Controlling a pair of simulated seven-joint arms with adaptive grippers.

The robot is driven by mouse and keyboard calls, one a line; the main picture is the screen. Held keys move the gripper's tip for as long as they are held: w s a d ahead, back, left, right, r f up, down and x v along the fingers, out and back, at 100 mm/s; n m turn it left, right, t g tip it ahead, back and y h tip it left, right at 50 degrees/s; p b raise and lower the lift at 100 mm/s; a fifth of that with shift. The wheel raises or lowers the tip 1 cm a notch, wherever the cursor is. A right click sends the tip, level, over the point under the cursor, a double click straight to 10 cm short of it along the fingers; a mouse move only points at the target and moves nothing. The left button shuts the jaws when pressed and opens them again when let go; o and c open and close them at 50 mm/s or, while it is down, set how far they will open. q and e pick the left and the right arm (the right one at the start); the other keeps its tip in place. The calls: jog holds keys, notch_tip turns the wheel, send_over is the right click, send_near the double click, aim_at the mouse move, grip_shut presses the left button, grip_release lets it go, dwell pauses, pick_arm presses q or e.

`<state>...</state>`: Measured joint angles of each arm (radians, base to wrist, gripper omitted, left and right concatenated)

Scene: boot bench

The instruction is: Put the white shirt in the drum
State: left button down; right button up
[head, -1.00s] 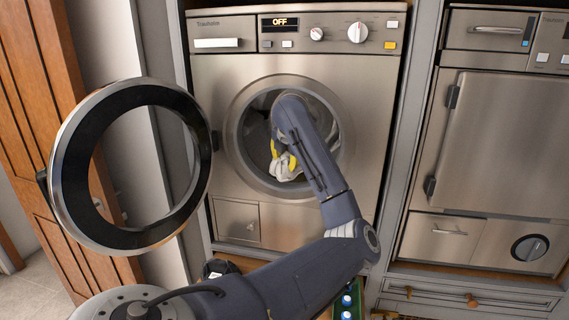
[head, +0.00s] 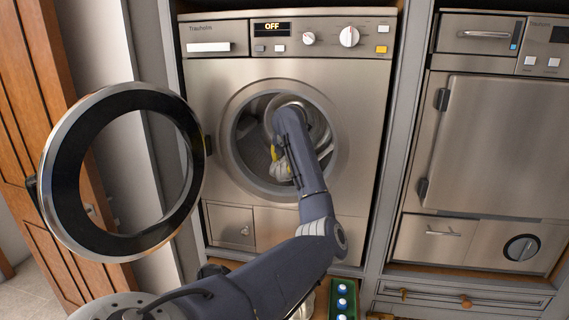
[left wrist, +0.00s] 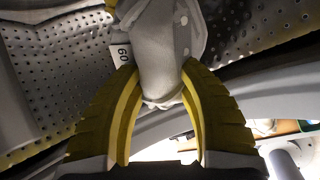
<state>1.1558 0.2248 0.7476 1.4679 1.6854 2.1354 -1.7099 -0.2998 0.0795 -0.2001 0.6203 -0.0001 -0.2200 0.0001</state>
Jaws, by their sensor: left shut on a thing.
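The drum (head: 252,150) of the left machine is open at the front, and its perforated wall (left wrist: 60,60) fills much of the left wrist view. My left gripper (head: 277,160) is inside the drum opening, mostly hidden behind my own arm in the head view. Its yellow fingers (left wrist: 162,110) are shut on the white shirt (left wrist: 160,60), which is bunched between them and has a small tag marked 60. A bit of the shirt (head: 281,171) shows low in the opening in the head view. My right gripper is not in view.
The round door (head: 60,200) stands swung open to the left. The machine's display (head: 271,29) reads OFF. A green crate with bottles (head: 342,304) is below the machine at the front. Another machine (head: 500,140) with a shut door stands at the right.

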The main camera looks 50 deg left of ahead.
pick_arm(q)
jog(key=shift+w, duration=0.1)
jog(key=c, duration=0.8)
grip_release()
jog(key=shift+c, duration=0.2)
jog(key=v, duration=0.7)
jog(key=shift+r, duration=0.2)
